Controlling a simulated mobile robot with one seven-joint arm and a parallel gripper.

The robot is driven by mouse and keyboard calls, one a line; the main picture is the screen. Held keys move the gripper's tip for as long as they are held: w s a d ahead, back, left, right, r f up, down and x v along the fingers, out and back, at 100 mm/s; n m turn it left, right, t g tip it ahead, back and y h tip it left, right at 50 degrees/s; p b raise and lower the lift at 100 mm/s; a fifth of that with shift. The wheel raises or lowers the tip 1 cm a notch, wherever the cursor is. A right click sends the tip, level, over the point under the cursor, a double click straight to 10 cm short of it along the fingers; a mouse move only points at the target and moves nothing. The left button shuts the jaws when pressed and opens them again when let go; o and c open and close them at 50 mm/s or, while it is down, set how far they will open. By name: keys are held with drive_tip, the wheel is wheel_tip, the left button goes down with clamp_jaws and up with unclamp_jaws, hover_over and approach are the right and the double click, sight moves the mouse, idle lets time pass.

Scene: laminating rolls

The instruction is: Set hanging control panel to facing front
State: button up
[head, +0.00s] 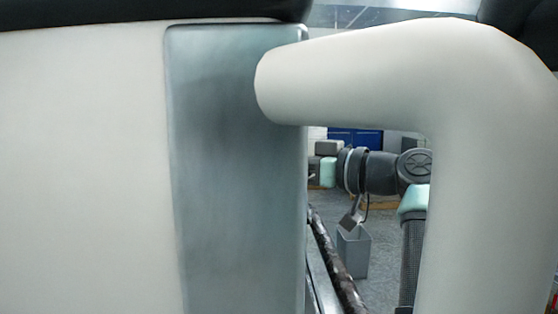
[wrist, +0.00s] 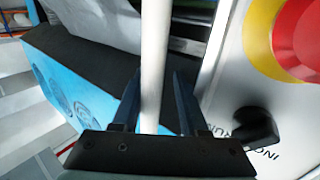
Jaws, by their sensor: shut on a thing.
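In the wrist view my gripper (wrist: 156,82) is shut on a slim white bar (wrist: 155,35) that runs up between its two dark fingers. Just right of the fingers is the pale face of the control panel (wrist: 236,75). It carries a red button (wrist: 302,35) on a yellow ring and a black knob (wrist: 255,128) with partly hidden lettering. The panel is tilted in this view, and its right side is cut off. The head view does not clearly show my gripper or the panel's face.
In the head view a thick cream bent tube (head: 480,130), a grey metal strip (head: 238,170) and a cream surface (head: 85,150) block most of the view. A grey bin (head: 353,252) stands on the floor beyond. In the wrist view a blue, black-topped block (wrist: 70,85) lies left.

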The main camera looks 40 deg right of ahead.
drive_tip(key=b+v, duration=0.5)
drive_tip(key=v, duration=0.7)
drive_tip(key=shift+s+d+b, duration=0.2)
drive_tip(key=shift+s+b, duration=0.1)
drive_tip(key=shift+s, duration=0.05)
